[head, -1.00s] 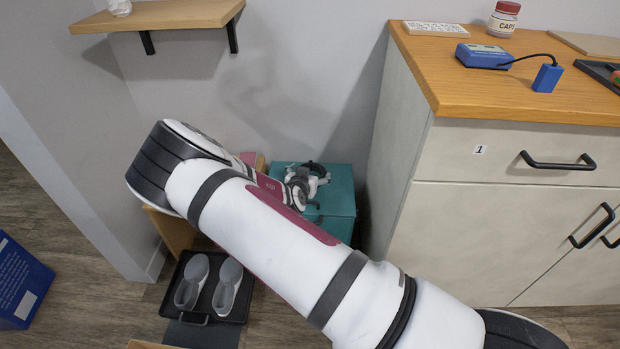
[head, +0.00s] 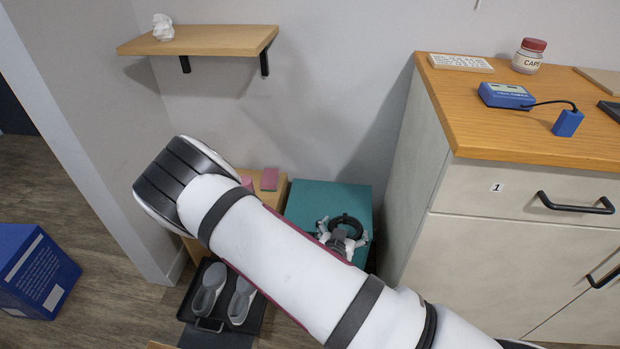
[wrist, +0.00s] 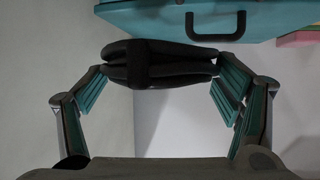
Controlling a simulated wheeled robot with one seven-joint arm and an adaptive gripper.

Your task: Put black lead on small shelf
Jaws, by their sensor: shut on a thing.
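The black lead (wrist: 160,64) is a bundled coil, gripped across its width between the fingers of my gripper (wrist: 161,72) in the wrist view. In the head view the lead (head: 347,221) shows as a dark ring at my gripper (head: 341,238), in front of or above the teal box; the exact height is unclear. My arm hides part of the gripper there. The small wooden shelf (head: 225,42) is on the wall at upper left, on black brackets. A small white crumpled-looking object (head: 163,27) stands at its left end.
The teal box (head: 315,199) stands by a low wooden piece (head: 277,197) with pink items. A cabinet (head: 500,230) at right carries a blue device (head: 506,95) and a jar (head: 528,56). Shoes (head: 207,290) lie on a black tray. The shelf's middle and right are clear.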

